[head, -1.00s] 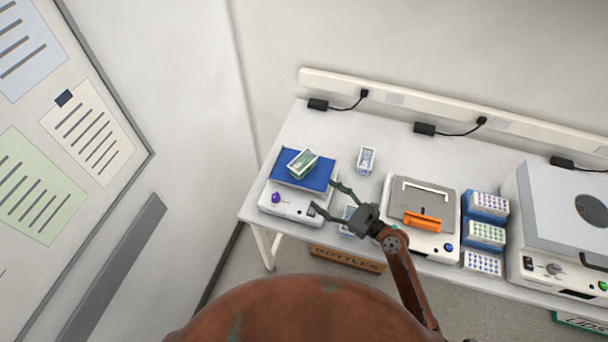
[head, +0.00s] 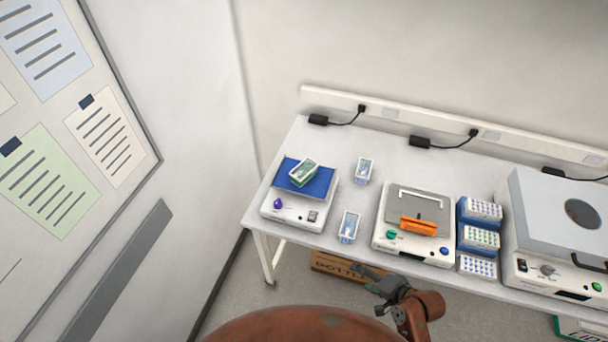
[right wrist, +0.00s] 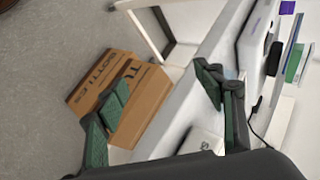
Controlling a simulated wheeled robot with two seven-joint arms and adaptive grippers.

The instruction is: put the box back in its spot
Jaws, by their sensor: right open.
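Two pale boxes with blue markings stand on the bare table, one farther back (head: 364,170) and one near the front edge (head: 348,227). My right gripper (head: 371,279) is in front of the table edge, apart from every box. In the right wrist view its green-padded fingers (right wrist: 165,88) are spread, with nothing between them. My left gripper is not in view.
An orange-handled device (head: 420,205) stands mid-table. Right of it are boxes with purple, green (head: 480,238) and blue dots, then a large lidded machine (head: 560,225). A cardboard bottles carton (head: 335,264) is on the floor below.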

